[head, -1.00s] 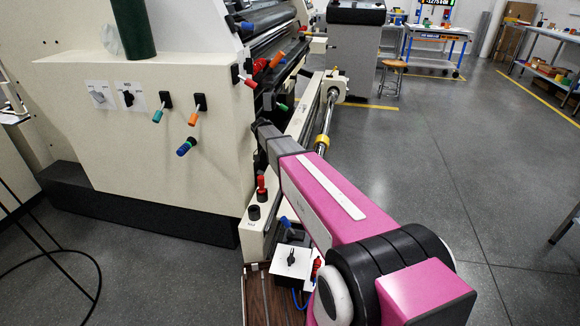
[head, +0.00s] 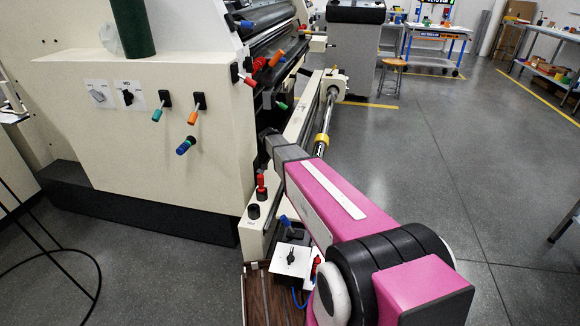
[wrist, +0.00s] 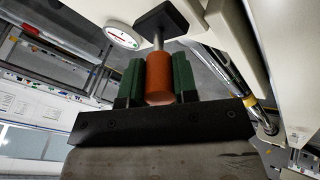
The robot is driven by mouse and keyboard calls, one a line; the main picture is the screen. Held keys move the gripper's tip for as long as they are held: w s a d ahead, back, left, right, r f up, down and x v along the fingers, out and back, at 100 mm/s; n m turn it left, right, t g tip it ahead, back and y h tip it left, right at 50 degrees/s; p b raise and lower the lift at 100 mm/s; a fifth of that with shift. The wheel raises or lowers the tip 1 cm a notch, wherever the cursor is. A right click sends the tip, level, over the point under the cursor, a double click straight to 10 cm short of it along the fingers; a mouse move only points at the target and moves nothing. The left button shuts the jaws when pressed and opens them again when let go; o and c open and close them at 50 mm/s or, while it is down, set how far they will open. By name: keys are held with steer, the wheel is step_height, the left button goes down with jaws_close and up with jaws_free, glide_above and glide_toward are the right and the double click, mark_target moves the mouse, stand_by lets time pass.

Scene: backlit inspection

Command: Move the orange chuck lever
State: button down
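In the wrist view, an orange lever (wrist: 159,82) has a cylindrical grip on a short metal rod that runs to a black square base (wrist: 160,19). My gripper (wrist: 159,80) has its two green fingers on either side of the orange grip. Both fingers appear to touch it, with no gap visible. In the head view, the gripper and this lever are hidden behind my arm and the machine's edge. Other orange levers show in the head view: one on the cream panel (head: 193,110), and one higher on the machine (head: 275,60).
A round white gauge (wrist: 123,35) is left of the lever base. The cream panel also holds a teal lever (head: 159,110) and a blue knob-ended lever (head: 185,146). A red-topped post (head: 261,186) and a white switch box (head: 291,260) stand near my arm. Open floor lies right.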

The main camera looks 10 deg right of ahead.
steer(key=shift+s+d+r+t+y, duration=0.2)
steer(key=shift+d+y, duration=0.2)
steer(key=shift+y, duration=0.1)
steer(key=shift+s+d+r+t+y, duration=0.2)
steer(key=shift+d+y, duration=0.15)
steer(key=shift+y, duration=0.15)
steer(key=d+y, duration=0.1)
steer(key=s+d+t+y, duration=0.1)
steer(key=y, duration=0.1)
steer(key=shift+d+r, duration=0.1)
steer(key=shift+r, duration=0.05)
steer(key=d+t+y, duration=0.1)
steer(key=d+y, duration=0.1)
steer(key=y, duration=0.1)
steer(key=shift+s+t, duration=0.35)
steer(key=shift+t, duration=0.05)
steer(key=shift+s+d+f+t+y, duration=0.15)
steer(key=shift+d+f+t+y, duration=0.25)
steer(key=shift+y, duration=0.4)
steer(key=shift+s+d+f+t+y, duration=0.1)
steer(key=shift+s+d+f+y, duration=0.1)
steer(key=shift+d+y, duration=0.45)
steer(key=shift+a+y, duration=0.1)
steer(key=shift+y, duration=0.15)
steer(key=c, duration=0.9)
jaws_free()
